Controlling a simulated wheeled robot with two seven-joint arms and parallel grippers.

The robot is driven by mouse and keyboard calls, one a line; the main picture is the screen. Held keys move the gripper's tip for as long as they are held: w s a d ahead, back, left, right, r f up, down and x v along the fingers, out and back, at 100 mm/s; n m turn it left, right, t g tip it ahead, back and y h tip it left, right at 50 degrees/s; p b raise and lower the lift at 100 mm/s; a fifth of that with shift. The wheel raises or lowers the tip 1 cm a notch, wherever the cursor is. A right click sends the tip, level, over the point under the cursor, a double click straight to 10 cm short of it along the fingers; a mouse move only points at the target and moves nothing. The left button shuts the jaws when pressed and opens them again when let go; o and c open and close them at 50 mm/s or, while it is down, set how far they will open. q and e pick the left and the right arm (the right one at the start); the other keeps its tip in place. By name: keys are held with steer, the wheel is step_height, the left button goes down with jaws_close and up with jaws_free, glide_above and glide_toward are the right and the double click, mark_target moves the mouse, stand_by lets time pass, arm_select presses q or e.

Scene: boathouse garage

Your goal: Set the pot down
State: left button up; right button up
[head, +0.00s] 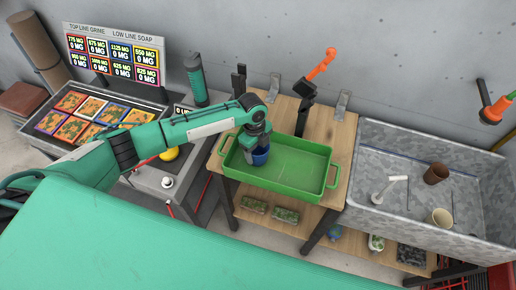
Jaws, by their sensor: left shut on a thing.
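My left gripper (255,141) points down over the left part of a green tray (308,160) with a handle at each end. It is shut on a small blue pot (261,156), only partly visible below the gripper. The pot is over or in the tray near its left end; I cannot tell whether it touches the tray floor. The tray stands on a wooden workbench (337,165). My right gripper is not in view.
A grey metal basin (370,150) to the right holds a brown pot (436,173), a cream pot (442,217) and a white tool (387,188). Small items sit on the shelf below. A yellow round thing (169,154) is left of the bench. The tray's middle and right are empty.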

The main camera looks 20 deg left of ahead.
arm_select(q)
steer(key=shift+f, duration=0.2)
stand_by(0.4)
steer(key=o, duration=1.1)
steer(key=r+b, duration=0.1)
steer(key=r, duration=0.3)
steer(key=a+r+b, duration=0.1)
steer(key=r, duration=0.4)
steer(key=r+b, duration=0.2)
steer(key=r, duration=0.2)
steer(key=shift+w+a+r, duration=0.25)
steer(key=shift+w+r, duration=0.1)
jaws_close()
